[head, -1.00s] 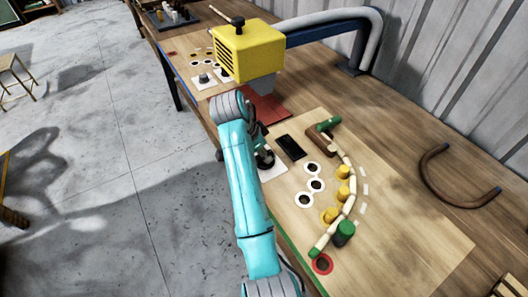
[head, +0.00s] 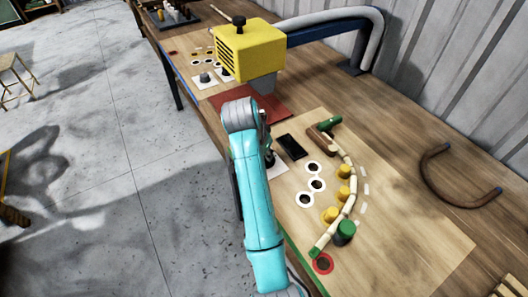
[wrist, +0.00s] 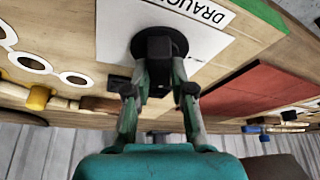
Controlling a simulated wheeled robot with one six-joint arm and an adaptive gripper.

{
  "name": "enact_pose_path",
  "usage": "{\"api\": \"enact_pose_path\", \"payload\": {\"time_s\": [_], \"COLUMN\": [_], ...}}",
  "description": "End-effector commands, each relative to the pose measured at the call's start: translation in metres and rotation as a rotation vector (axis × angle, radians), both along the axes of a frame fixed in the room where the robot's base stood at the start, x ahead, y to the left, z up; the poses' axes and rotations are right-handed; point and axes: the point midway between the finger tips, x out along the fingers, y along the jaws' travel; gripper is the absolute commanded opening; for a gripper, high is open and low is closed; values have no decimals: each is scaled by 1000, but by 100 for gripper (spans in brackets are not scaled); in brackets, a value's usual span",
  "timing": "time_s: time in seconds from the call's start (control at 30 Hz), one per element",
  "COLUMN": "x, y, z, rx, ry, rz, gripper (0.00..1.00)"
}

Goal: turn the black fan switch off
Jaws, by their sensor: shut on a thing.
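The black fan switch (wrist: 158,47) is a blocky black lever on a round black base, on a white card with the partly seen word "DRAUGH". My gripper (wrist: 158,75) is shut on the lever, one finger on each side of it. In the head view my arm covers most of the switch and gripper; a dark bit of the switch (head: 270,160) shows beside the arm on the white card (head: 278,168). I cannot tell the lever's exact angle.
A yellow boxy unit (head: 250,48) stands behind the gripper, near a red mat (head: 278,104). To the right are a black flat plate (head: 292,146), white-ringed holes, yellow pegs (head: 343,192), a pale curved rattan (head: 350,165) and a green cylinder (head: 345,232).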

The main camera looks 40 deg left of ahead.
Motion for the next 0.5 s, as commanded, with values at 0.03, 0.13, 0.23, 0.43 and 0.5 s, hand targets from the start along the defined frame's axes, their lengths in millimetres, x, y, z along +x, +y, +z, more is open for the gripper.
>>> {"api": "enact_pose_path", "payload": {"time_s": [0.03,0.13,0.23,0.43,0.5], "x": [0,0,0,0,0], "y": [-1,-2,-2,-3,-3], "z": [-1,-1,-1,-1,-1], "rx": [0,0,0,0,0], "ry": [0,1,1,2,2], "rz": [43,139,235,425,492], "gripper": [0,0,0,0,0]}}
